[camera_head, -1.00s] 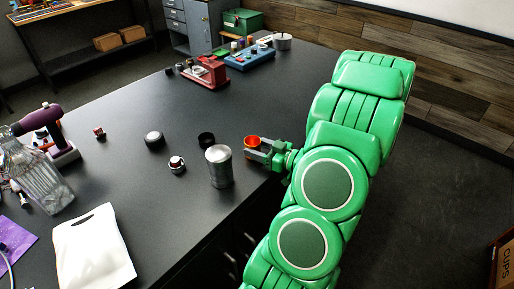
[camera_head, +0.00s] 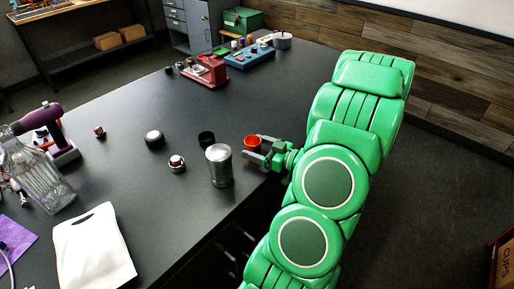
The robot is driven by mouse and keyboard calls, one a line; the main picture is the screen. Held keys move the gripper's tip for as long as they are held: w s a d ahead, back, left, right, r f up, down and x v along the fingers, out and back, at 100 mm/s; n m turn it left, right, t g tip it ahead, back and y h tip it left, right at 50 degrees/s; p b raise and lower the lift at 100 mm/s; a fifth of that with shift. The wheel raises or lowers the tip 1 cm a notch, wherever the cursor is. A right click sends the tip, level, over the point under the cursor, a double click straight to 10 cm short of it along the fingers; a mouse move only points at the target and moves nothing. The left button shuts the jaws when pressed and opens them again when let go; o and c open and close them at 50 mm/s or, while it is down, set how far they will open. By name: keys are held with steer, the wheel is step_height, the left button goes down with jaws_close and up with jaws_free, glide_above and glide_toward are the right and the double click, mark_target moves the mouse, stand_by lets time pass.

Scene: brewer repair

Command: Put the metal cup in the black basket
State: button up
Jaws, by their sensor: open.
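A silver metal cylinder (camera_head: 219,166), which looks like the metal cup, stands upright near the front edge of the black table. A small dark open-topped round piece (camera_head: 206,140) sits just behind it; I cannot tell if this is the black basket. A small cup with an orange-red inside (camera_head: 252,143) is right of the cylinder. My gripper (camera_head: 254,155) comes in from the right at this orange cup, jaws open, one finger low in front of it. I cannot tell whether the fingers touch the cup. The gripper is apart from the silver cylinder.
A black-topped round part (camera_head: 154,139) and a small red-and-white part (camera_head: 177,163) lie left of the cylinder. A white bag (camera_head: 93,246), a glass bottle (camera_head: 38,175) and a purple tool (camera_head: 52,133) are further left. A red stand (camera_head: 207,72) is at the back.

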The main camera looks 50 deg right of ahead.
steer(key=shift+v, duration=3.5)
steer(key=shift+o, duration=0.5)
steer(key=shift+s, duration=0.4)
steer(key=shift+r, duration=0.1)
